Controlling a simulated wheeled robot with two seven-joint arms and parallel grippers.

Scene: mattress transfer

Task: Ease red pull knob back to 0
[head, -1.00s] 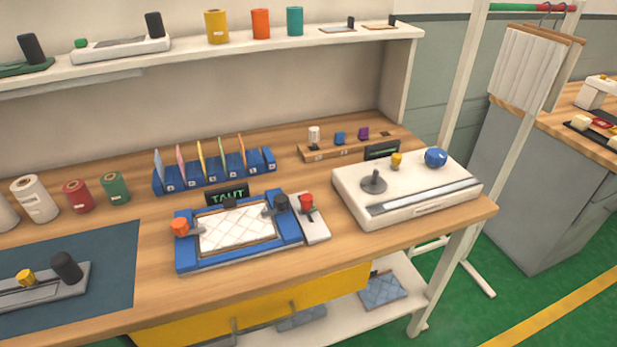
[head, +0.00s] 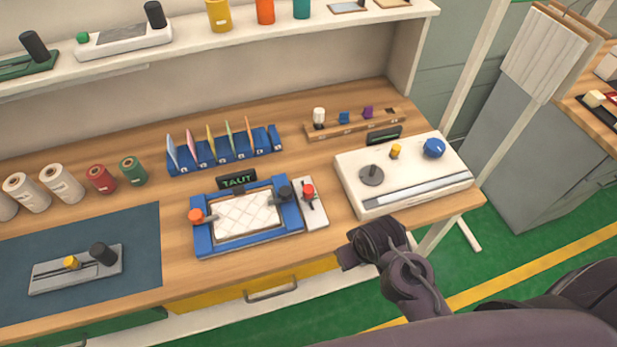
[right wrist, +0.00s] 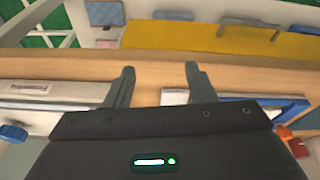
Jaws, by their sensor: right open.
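The red pull knob (head: 308,191) stands on a small white slotted plate (head: 316,216) at the right end of a blue frame (head: 205,240). The frame holds a white quilted pad (head: 245,216), with an orange knob (head: 195,215) at its left and a dark knob (head: 285,193) at its right. A display (head: 237,180) behind reads TAUT. My right gripper (head: 348,256) is near the table's front edge, below and right of the red knob, apart from it. In the right wrist view its fingers (right wrist: 158,72) are open and empty; the red knob is not identifiable there. My left gripper is not in view.
A white machine (head: 400,200) with a grey post, yellow knob and blue knob (head: 434,148) stands right of the plate. Blue slotted holder (head: 232,158) is behind the frame. A mat (head: 130,225) with a slider block lies left. Bare wood lies in front of the frame.

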